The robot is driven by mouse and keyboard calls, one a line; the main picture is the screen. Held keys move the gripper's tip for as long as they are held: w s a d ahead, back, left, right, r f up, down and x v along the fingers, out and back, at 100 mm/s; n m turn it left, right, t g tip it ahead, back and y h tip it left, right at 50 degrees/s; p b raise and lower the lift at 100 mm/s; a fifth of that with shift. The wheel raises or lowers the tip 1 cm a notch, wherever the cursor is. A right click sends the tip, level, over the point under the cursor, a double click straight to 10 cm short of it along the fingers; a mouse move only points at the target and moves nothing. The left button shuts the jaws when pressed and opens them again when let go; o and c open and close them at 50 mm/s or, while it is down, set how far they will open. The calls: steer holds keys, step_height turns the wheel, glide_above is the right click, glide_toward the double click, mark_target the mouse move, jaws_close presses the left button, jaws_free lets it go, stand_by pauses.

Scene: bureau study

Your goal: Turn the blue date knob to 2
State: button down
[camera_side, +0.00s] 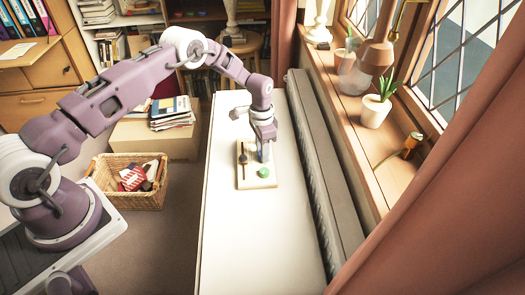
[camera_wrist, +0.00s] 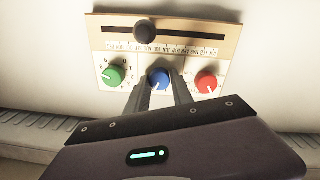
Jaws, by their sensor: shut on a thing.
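The blue knob (camera_wrist: 158,79) sits between a green knob (camera_wrist: 113,76) and a red knob (camera_wrist: 208,83) on a cream panel (camera_wrist: 185,60). A white pointer line shows on the blue knob, but the numbers around it are hidden or too small to read. My gripper (camera_wrist: 159,88) is shut on the blue knob, with one finger on either side of it. In the side view my gripper (camera_side: 264,147) reaches down over the panel (camera_side: 246,182), and the green knob (camera_side: 263,172) shows in front of it. The red knob is not clearly visible there.
A slider with a dark ball handle (camera_wrist: 145,31) runs along the panel's scale. The panel lies on a long white surface (camera_side: 240,235), mostly clear around it. A grey radiator (camera_side: 320,180) runs along its right, and a wicker basket (camera_side: 137,196) stands on the floor left.

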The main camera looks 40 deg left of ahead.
stand_by(0.4)
steer(key=c, duration=1.1)
jaws_free()
step_height(320, 180, up, 7)
steer(key=shift+w+a+r, duration=0.1)
steer(key=shift+a, duration=0.05)
steer(key=s+d+r+n+t, duration=0.1)
steer(key=s+r, duration=0.3)
steer(key=r, duration=0.5)
steer(key=s+r+t, duration=0.1)
steer(key=s+r, duration=0.2)
steer(key=r, duration=0.6)
steer(key=s+d+r+n+t, duration=0.1)
steer(key=s+r, duration=0.3)
steer(key=r, duration=0.5)
steer(key=s+d+r+n+t, duration=0.1)
steer(key=s+r, duration=0.5)
steer(key=s, duration=0.5)
steer(key=s+f+n+t, duration=0.1)
steer(key=s+n, duration=0.1)
steer(key=s, duration=1.3)
steer(key=shift+d+t, duration=0.3)
steer(key=shift+t, duration=0.1)
